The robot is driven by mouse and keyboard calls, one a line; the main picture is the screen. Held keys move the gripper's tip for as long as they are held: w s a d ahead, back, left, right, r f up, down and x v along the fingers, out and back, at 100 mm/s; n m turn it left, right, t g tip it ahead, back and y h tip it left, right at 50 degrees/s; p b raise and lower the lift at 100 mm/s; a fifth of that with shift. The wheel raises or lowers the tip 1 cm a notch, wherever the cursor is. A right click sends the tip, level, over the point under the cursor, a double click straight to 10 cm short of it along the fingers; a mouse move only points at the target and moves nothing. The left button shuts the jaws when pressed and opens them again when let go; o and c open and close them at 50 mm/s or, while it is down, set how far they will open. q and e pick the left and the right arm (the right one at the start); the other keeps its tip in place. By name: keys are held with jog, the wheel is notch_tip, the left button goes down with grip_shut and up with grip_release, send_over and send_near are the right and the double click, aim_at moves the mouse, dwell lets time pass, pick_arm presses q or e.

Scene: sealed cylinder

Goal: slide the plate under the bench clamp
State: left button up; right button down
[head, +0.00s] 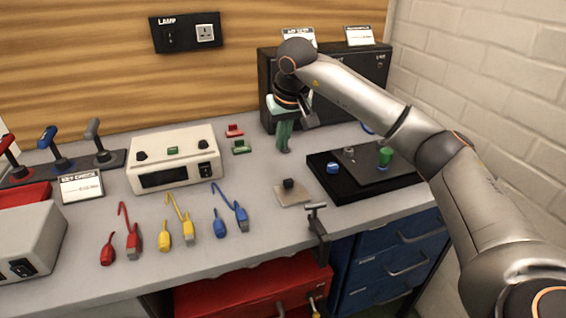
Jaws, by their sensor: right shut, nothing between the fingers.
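A small beige plate (291,200) with a dark knob on top lies flat on the bench, right of its middle. The bench clamp (317,222) is a dark metal clamp on the bench's front edge, just in front and to the right of the plate. The plate and the clamp look apart. My right gripper (284,150) points down behind the plate, near the black cabinet. Its fingers are shut and empty. It does not touch the plate. My left gripper is not in view.
A black tray (330,187) with a blue cap and a green cylinder lies right of the plate. A white box (175,160) stands left. Red, yellow and blue cables (178,215) lie in front of it. A black cabinet (350,75) stands behind. Bare bench surrounds the plate's left side.

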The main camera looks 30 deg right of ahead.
aim_at(277, 173)
jog(key=x, duration=1)
jog(key=shift+s+f, duration=0.15)
jog(key=shift+f, duration=0.1)
jog(key=shift+s+a+r, duration=0.1)
jog(key=shift+s+r, duration=0.05)
jog(key=shift+s, duration=0.35)
jog(key=shift+s+a+r, duration=0.1)
jog(key=shift+s+a, duration=0.05)
jog(key=shift+s, duration=0.35)
jog(key=shift+s+a, duration=0.25)
jog(key=shift+s, duration=0.7)
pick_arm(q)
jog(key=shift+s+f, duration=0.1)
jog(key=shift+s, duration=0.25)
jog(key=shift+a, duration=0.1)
pick_arm(e)
jog(key=shift+s, duration=0.1)
